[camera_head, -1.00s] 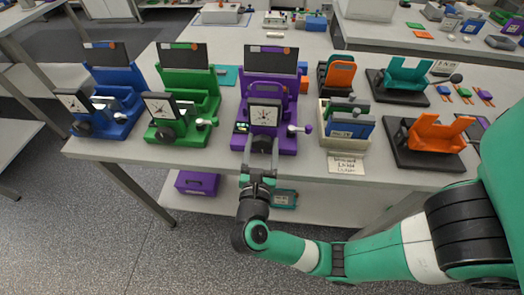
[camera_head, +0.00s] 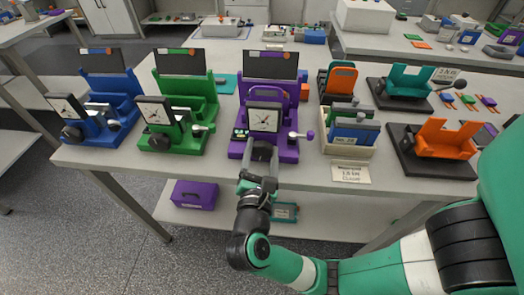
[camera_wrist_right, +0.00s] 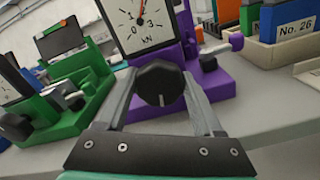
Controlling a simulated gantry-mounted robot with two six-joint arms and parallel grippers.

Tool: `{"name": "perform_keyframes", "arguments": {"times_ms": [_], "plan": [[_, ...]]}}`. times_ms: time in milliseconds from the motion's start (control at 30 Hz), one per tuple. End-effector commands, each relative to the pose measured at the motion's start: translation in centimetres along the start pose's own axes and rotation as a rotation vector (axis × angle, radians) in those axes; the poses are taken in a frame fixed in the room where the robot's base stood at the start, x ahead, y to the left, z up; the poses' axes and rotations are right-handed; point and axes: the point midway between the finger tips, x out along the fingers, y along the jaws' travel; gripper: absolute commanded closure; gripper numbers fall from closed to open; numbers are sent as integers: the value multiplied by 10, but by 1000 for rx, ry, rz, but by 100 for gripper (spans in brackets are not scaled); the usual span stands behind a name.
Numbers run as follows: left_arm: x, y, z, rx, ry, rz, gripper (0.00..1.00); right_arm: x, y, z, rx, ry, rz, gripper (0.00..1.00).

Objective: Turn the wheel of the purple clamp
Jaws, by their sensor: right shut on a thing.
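The purple clamp (camera_head: 283,97) stands on the table, with a square white dial (camera_head: 265,121) on its front; in the right wrist view the dial (camera_wrist_right: 141,20) reads in kN. Its black wheel (camera_wrist_right: 161,83) sits below the dial and carries a pale line mark. My right gripper (camera_head: 262,160) reaches up to the clamp's front from below. In the right wrist view its two fingers (camera_wrist_right: 164,100) lie on either side of the wheel, shut on it. In the head view the wheel is partly hidden by the fingers. My left gripper is not in view.
A green clamp (camera_head: 190,88) and a blue clamp (camera_head: 107,83) stand to the left. A box with blue pieces (camera_head: 345,150), a teal holder (camera_head: 409,75) and an orange holder (camera_head: 447,138) stand to the right. A purple box (camera_head: 194,194) lies on the shelf below.

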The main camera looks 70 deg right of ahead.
Motion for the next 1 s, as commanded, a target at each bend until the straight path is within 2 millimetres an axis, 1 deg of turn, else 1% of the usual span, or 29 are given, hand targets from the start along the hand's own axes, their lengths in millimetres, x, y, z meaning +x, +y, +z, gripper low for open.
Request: {"name": "perform_keyframes", "arguments": {"times_ms": [33, 100, 200, 467, 567, 667, 900, 1000], "plan": [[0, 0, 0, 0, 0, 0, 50, 0, 0, 0, 0, 1, 0, 30], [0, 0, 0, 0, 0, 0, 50, 0, 0, 0, 0, 1, 0, 17], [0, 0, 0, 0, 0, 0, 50, 0, 0, 0, 0, 0, 0, 2], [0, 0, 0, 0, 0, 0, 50, 0, 0, 0, -1, 0, 1, 2], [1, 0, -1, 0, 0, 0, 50, -6, 1, 0, -2, 1, 3, 2], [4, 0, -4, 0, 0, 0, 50, -22, 2, 1, -3, 3, 6, 2], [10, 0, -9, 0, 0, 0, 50, -79, 2, 1, -2, 3, 7, 2], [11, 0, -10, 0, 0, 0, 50, -98, 2, 0, -1, 3, 6, 2]]}}
